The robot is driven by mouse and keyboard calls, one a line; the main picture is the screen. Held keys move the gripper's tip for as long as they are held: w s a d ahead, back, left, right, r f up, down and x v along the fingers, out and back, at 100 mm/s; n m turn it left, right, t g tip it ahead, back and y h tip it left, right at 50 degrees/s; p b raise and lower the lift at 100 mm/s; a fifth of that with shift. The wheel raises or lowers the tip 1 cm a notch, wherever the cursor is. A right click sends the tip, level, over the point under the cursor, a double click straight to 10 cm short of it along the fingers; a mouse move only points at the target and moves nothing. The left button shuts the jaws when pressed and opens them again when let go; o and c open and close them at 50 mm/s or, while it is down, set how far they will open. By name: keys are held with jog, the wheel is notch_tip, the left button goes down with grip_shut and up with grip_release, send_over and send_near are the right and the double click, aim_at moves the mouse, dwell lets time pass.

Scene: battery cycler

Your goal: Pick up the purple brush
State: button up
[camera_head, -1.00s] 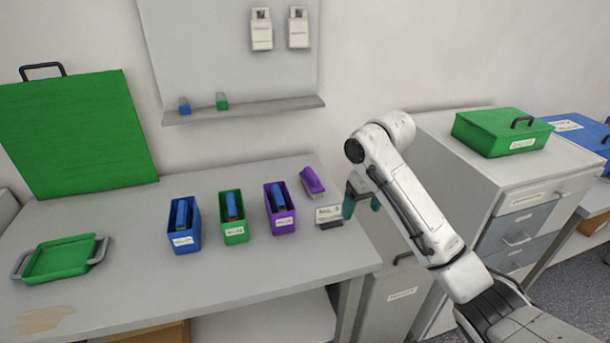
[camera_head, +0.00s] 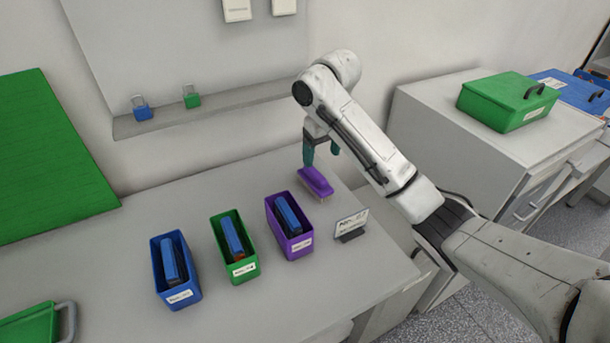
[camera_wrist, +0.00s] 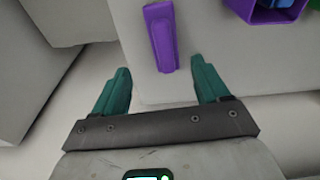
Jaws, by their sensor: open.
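The purple brush (camera_head: 316,181) lies on the grey table, behind and to the right of the purple bin. In the wrist view the brush (camera_wrist: 162,38) lies ahead of my gripper, between the lines of its two fingers but beyond the fingertips. My gripper (camera_head: 321,151) has teal fingers and is open and empty. In the head view it is just above and behind the brush. The gap between its fingers also shows in the wrist view (camera_wrist: 160,80). I see no contact with the brush.
A purple bin (camera_head: 303,243), a green bin (camera_head: 245,270) and a blue bin (camera_head: 188,296) hold blue objects. A small sign (camera_head: 351,225) stands near the brush. A wall shelf (camera_head: 225,108) holds two padlocks. A grey cabinet (camera_head: 440,105) stands to the right.

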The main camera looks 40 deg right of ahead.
aim_at(315, 172)
jog(key=f+b, duration=0.2)
jog(key=f, duration=0.1)
jog(key=w+f+b, duration=0.1)
jog(key=f, duration=0.1)
jog(key=shift+f+b, duration=0.15)
jog(key=shift+b, duration=0.15)
jog(key=shift+w+a+f+p, duration=0.15)
jog(key=shift+w+f, duration=0.1)
jog(key=shift+f, duration=1)
jog(key=shift+w+f+p, duration=0.15)
jog(key=shift+w+f, duration=0.1)
jog(key=shift+f, duration=1)
jog(key=shift+c, duration=0.2)
jog(key=c, duration=1.1)
